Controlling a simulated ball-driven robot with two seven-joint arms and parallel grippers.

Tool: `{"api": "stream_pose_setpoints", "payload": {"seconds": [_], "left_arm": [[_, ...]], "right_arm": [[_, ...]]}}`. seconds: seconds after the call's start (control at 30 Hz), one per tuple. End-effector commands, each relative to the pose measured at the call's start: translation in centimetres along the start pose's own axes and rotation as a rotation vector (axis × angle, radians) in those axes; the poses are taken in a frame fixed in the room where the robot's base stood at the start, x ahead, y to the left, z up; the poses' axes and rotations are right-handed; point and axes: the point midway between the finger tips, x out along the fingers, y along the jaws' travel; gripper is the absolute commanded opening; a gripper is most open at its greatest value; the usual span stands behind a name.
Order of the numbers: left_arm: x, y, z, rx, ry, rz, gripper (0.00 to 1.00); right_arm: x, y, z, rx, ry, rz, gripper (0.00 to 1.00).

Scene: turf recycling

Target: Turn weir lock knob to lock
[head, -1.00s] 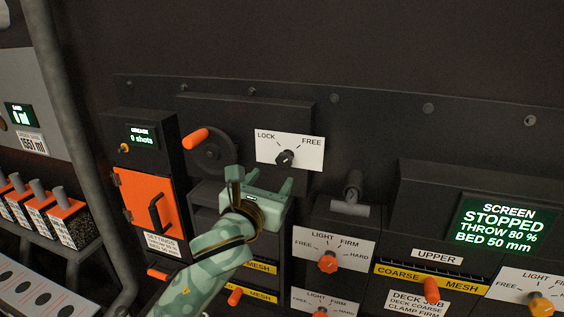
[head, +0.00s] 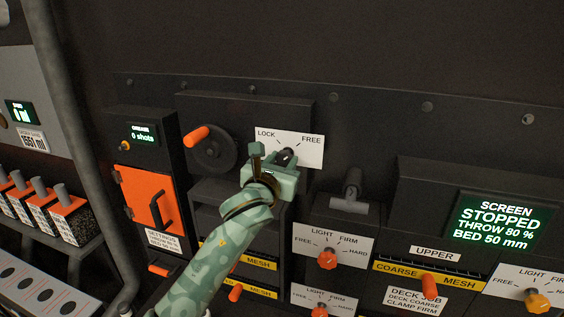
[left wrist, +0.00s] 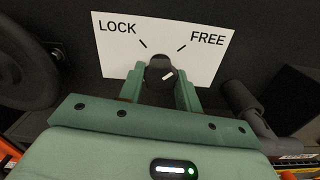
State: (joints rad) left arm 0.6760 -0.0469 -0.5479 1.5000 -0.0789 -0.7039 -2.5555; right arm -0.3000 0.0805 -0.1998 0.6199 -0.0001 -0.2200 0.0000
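The weir lock knob (left wrist: 160,70) is a dark round knob with a short white mark. It sits on a white plate (left wrist: 205,62) reading LOCK on the left and FREE on the right. The white mark slants up to the right, toward the FREE side. My green left gripper (head: 273,157) is in front of the plate, and in the left wrist view its fingers (left wrist: 160,86) stand on both sides of the knob. It looks open, with little room between fingers and knob; contact cannot be made out. In the head view the gripper partly hides the knob (head: 286,154). My right gripper is out of view.
An orange-handled crank wheel (head: 213,150) is left of the plate. A dark cylindrical fitting (head: 352,185) sticks out to its lower right. Below are LIGHT/FIRM/HARD dials with an orange knob (head: 327,258). A lit screen (head: 503,222) reads STOPPED.

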Motion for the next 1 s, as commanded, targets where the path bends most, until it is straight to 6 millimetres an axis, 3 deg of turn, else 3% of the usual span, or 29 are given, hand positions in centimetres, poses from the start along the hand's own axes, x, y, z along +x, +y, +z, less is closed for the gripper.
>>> {"api": "stream_pose_setpoints", "payload": {"seconds": [0.47,1.0], "left_arm": [[0.0,0.1,0.1,-0.105,0.002,0.000,0.11],[0.0,0.0,0.2,-0.583,0.002,0.001,0.11]], "right_arm": [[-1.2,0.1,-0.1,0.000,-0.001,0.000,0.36],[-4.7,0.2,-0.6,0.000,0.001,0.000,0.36]]}}
